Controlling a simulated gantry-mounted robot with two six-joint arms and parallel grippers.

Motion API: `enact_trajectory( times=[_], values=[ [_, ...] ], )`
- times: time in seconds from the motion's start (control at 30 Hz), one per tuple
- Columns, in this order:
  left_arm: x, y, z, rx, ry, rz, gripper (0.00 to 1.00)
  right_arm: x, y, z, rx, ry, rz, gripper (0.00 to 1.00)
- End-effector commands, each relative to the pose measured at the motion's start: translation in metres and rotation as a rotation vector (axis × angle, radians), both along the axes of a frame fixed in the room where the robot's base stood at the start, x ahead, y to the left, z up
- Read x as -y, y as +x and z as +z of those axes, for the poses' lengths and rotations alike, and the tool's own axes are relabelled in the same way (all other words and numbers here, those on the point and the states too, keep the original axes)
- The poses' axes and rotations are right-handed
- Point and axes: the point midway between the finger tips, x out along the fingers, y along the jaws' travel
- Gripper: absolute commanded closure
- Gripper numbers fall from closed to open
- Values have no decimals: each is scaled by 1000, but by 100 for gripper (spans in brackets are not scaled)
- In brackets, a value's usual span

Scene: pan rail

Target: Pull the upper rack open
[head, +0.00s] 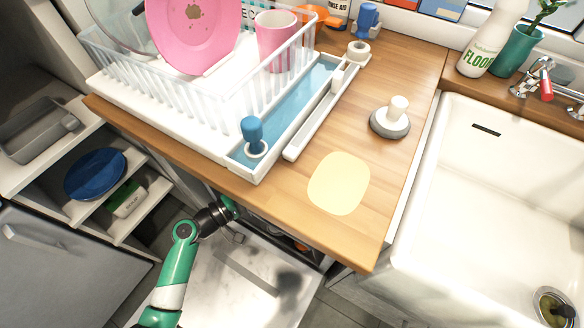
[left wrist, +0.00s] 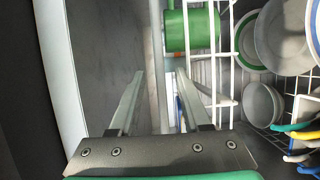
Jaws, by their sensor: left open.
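The white wire rack (left wrist: 226,104), holding dishes, fills the right side of the left wrist view. My left gripper (left wrist: 160,72) is open, its two fingers pointing at the rack's left side. A pale bar (left wrist: 158,45) runs up the picture between the fingertips; I cannot tell whether either finger touches it. In the head view my green left arm reaches under the counter's front edge above the lowered dishwasher door (head: 205,285). The counter hides the fingers and most of the rack there. My right gripper is not in view.
A green mug (left wrist: 192,30), bowls (left wrist: 262,104) and plates (left wrist: 285,35) sit in the rack. The wooden counter (head: 300,215) overhangs the opening, with a dish drainer (head: 200,110) on top. Open shelves (head: 130,225) stand to the left, a sink (head: 480,200) to the right.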

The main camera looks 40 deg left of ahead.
Motion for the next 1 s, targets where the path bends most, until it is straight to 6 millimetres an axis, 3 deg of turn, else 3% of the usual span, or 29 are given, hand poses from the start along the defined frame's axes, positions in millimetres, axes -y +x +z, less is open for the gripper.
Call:
enact_trajectory(
  times=[0.1, 0.3, 0.67, 0.93, 1.0],
  values=[
    [7, 29, -1, 3, 3, -6, 52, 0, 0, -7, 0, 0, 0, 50],
    [13, 63, -1, 3, 0, -2, 52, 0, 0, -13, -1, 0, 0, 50],
    [14, 73, 0, 1, 0, 1, 52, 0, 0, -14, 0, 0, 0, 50],
    [14, 73, 0, 1, 0, 0, 98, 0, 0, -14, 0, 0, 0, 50],
    [14, 73, 0, 1, 0, 0, 100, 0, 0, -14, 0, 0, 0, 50]
  ],
)
